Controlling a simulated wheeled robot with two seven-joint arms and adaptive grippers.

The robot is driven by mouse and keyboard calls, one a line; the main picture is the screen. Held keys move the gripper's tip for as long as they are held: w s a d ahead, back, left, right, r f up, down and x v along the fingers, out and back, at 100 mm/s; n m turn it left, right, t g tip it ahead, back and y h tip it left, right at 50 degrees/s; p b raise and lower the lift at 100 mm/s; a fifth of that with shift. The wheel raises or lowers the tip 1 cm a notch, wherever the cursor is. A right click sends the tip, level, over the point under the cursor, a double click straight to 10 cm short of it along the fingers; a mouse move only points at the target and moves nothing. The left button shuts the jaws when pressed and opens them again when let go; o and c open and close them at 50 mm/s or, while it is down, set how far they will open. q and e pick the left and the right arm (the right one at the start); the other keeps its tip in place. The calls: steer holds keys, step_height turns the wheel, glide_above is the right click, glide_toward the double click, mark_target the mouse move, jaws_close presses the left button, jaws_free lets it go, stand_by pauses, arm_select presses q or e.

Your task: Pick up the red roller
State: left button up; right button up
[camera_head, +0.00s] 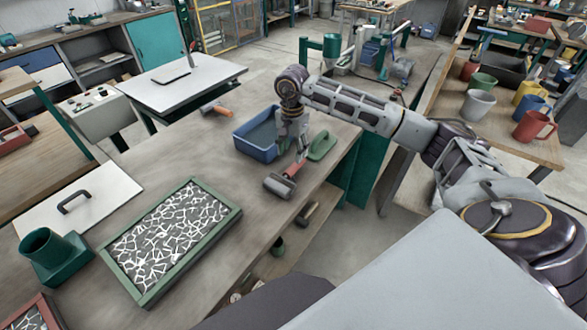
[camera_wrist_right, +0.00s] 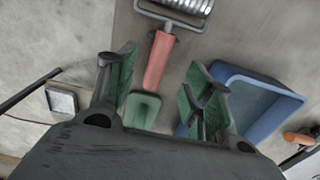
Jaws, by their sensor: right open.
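The red roller (camera_head: 291,172) lies on the workbench, its grey cylinder head toward the front edge. In the right wrist view its red handle (camera_wrist_right: 158,62) shows upright in the picture, with the ribbed metal cylinder in a wire frame at the top. My right gripper (camera_head: 293,150) points down over the handle end and partly hides it. In the right wrist view its green-padded fingers (camera_wrist_right: 161,75) are apart, one on each side of the handle. Whether they touch it I cannot tell; no grip shows. My left gripper is not in view.
A blue tray (camera_head: 255,153) stands close beside the gripper. A green-handled tool (camera_head: 322,146) lies on its other side, near the bench edge. A green-framed panel of white fibres (camera_head: 168,240) and a green cup holder (camera_head: 50,252) are at left. Mugs (camera_head: 533,126) stand on another bench.

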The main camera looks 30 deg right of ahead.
mark_target(294, 166)
steer(key=shift+f, duration=2.1)
steer(key=shift+f+p, duration=0.4)
steer(key=shift+f, duration=0.15)
steer(key=f, duration=0.2)
steer(key=shift+d+f+p, duration=0.2)
steer(key=shift+f+p, duration=0.15)
steer(key=shift+w+f, duration=0.1)
steer(key=shift+f, duration=0.5)
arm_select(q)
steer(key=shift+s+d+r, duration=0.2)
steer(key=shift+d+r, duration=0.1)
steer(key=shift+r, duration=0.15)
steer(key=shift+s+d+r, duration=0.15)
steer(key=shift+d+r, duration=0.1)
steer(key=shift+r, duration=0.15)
arm_select(e)
jaws_close()
